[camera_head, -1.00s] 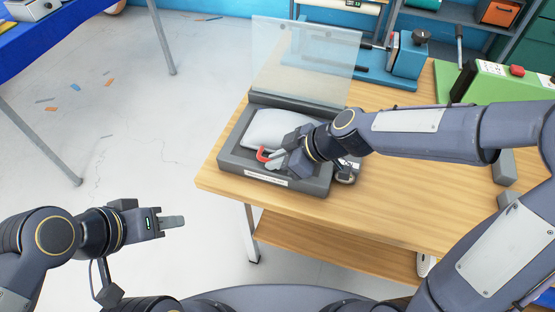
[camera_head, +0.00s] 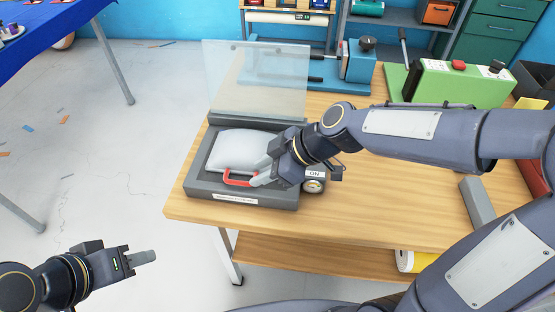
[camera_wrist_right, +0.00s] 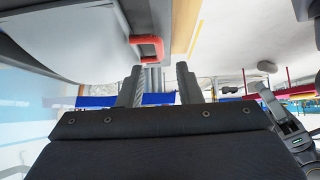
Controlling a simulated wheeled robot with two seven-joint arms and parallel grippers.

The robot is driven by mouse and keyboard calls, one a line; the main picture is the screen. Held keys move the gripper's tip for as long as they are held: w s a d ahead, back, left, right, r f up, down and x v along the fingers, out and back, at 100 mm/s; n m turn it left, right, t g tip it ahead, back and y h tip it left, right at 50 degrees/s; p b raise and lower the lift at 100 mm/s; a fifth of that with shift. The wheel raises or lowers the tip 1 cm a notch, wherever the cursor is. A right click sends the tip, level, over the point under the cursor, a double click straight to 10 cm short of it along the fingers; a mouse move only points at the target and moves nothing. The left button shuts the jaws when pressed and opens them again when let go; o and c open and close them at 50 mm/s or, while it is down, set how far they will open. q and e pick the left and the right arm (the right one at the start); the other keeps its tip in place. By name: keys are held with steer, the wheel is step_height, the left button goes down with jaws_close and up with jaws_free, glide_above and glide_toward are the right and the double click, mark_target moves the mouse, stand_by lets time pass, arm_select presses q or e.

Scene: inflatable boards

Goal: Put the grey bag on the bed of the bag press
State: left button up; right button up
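The grey bag (camera_head: 243,148) lies in the bed of the bag press (camera_head: 200,188), a dark grey tray with its clear lid (camera_head: 255,78) raised. The bag's red handle (camera_head: 238,181) points to the front edge of the tray. My right gripper (camera_head: 262,174) is at the right end of the handle, low over the bed. In the right wrist view, its fingers (camera_wrist_right: 160,84) are apart with nothing clamped between them, and the red handle (camera_wrist_right: 148,42) shows just beyond the tips. My left gripper (camera_head: 143,258) hangs empty over the floor, seen side-on; its finger gap is hidden.
A blue machine (camera_head: 358,62) and a green machine (camera_head: 458,82) stand behind on the wooden table (camera_head: 380,215). The table's front middle is clear.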

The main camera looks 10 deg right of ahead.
steer(key=v, duration=0.6)
steer(key=s+d+f+m+t+h, duration=0.1)
steer(key=s+d+f+m+h, duration=0.1)
steer(key=s+d+m, duration=0.4)
steer(key=s+d+f+m+t+h, duration=0.1)
steer(key=s+d+m+h, duration=0.1)
steer(key=s+d+m, duration=0.4)
steer(key=s+m, duration=0.3)
steer(key=m, duration=0.1)
steer(key=shift+f+t+h, duration=0.35)
steer(key=shift+t+h, duration=0.05)
steer(key=shift+d, duration=0.15)
